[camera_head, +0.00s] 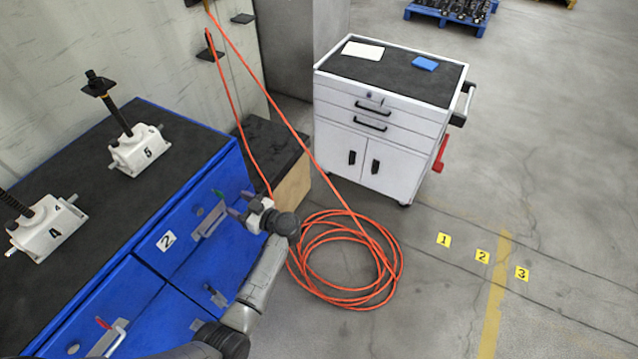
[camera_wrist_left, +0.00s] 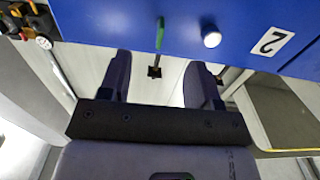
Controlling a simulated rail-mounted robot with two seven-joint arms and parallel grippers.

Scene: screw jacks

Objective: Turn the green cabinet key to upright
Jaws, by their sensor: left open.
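The green key (camera_head: 218,192) sits on the front of the blue cabinet (camera_head: 140,290), near the top edge of the door labelled 2. In the left wrist view the green key (camera_wrist_left: 160,33) stands out as a thin strip against the blue panel. My left gripper (camera_head: 236,204) is just in front of it, its fingers pointing at the cabinet front. In the left wrist view the gripper (camera_wrist_left: 158,62) is open, with one finger on each side of the key's line. The key appears a little beyond the fingertips; contact cannot be seen. My right gripper is not in view.
A grey handle (camera_head: 209,220) is beside the key. A red key (camera_head: 102,322) is on the neighbouring front. Jacks 5 (camera_head: 138,150) and 4 (camera_head: 45,228) stand on the black top. An orange hose (camera_head: 345,262) lies coiled near a white tool cart (camera_head: 375,130). Open floor lies right.

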